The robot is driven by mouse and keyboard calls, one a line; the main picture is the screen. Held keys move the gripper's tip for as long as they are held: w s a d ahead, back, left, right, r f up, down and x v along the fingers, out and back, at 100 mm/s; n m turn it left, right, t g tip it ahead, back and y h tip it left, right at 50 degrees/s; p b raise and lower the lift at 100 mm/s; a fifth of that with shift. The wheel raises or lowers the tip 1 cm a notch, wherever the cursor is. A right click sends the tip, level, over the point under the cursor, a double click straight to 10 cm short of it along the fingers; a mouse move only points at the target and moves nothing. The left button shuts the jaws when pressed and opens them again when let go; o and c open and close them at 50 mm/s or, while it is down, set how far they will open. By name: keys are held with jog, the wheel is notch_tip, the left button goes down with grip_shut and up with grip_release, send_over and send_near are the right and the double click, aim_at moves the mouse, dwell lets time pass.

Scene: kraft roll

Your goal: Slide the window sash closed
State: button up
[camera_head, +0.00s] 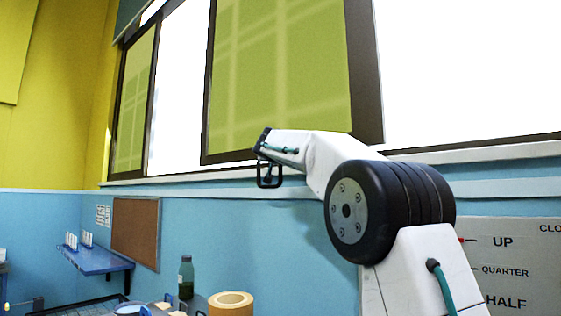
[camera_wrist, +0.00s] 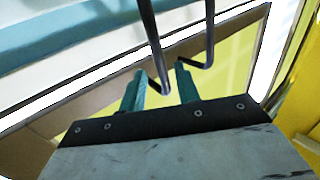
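The window sash (camera_head: 364,75) has a dark brown frame around a yellow-green pane and stands mid-window in the head view. Bright white openings show on both sides of it. Its brown frame also shows behind my fingers in the wrist view (camera_wrist: 95,107). My gripper (camera_head: 269,176) is in front of the wall, just under the sash's lower edge in the picture. I cannot tell whether anything touches the sash.
Another yellow-green pane (camera_head: 134,100) is at the far left of the window. A white sill (camera_head: 475,151) runs below. Under it are a lettered grey panel (camera_head: 530,262), a cork board (camera_head: 135,232), a blue shelf (camera_head: 97,260), a green bottle (camera_head: 186,277) and a kraft roll (camera_head: 230,306).

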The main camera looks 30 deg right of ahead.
aim_at(281, 179)
jog(key=shift+x, duration=2.7)
grip_shut()
jog(key=shift+f, duration=0.1)
